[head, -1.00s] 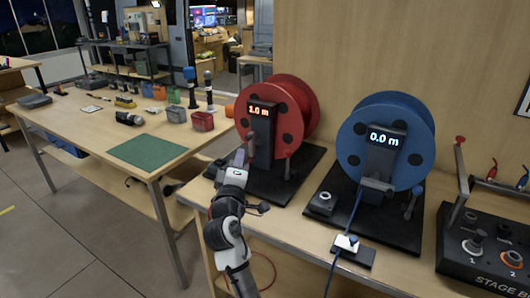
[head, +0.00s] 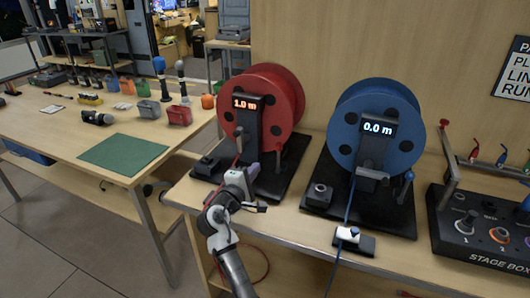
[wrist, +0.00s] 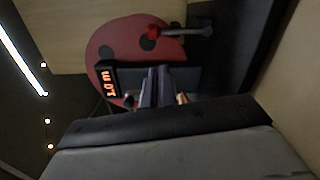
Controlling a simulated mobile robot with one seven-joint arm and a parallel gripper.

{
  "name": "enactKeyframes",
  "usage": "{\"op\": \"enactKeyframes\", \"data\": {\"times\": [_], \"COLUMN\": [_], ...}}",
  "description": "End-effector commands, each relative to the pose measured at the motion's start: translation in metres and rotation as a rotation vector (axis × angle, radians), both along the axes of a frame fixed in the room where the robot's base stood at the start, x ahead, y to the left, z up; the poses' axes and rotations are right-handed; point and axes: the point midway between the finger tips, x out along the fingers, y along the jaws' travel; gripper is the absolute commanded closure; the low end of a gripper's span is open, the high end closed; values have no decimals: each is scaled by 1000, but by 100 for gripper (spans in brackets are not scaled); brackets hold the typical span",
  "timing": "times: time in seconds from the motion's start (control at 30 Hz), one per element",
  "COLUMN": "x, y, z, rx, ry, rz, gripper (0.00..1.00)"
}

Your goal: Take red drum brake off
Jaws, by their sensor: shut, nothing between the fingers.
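The red drum (head: 285,95) stands on a black base with a grey post whose display reads 1.0 m. It also shows in the wrist view (wrist: 110,38). Its brake lever (head: 279,155) is a short grey arm with a red knob, at the right of the drum's base. In the wrist view the lever (wrist: 185,31) lies sideways at the top, its red knob in front of the drum face. My gripper (head: 250,172) is shut and empty, in front of the post and left of the lever. Its fingers (wrist: 162,85) are apart from the lever in the wrist view.
The blue drum (head: 345,150), reading 0.0 m, stands to the right with its own lever (head: 407,185). A stage box (head: 485,235) is at the far right. A black box (head: 206,166) sits left of the post. A red cable hangs below my arm. The bench front edge is close.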

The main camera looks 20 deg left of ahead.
Motion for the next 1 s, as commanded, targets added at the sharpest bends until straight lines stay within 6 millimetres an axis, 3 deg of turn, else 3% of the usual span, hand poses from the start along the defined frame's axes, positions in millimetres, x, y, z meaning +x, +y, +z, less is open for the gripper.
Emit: {"op": "enactKeyframes", "data": {"times": [0.27, 0.7, 1.0], "x": [5, 78, 99], "y": [0, -7, -8], "z": [1, 4, 2], "rx": [1, 1, 2], "ry": [-1, 0, -1], "rz": [0, -1, 1], "gripper": [100, 100, 100]}}
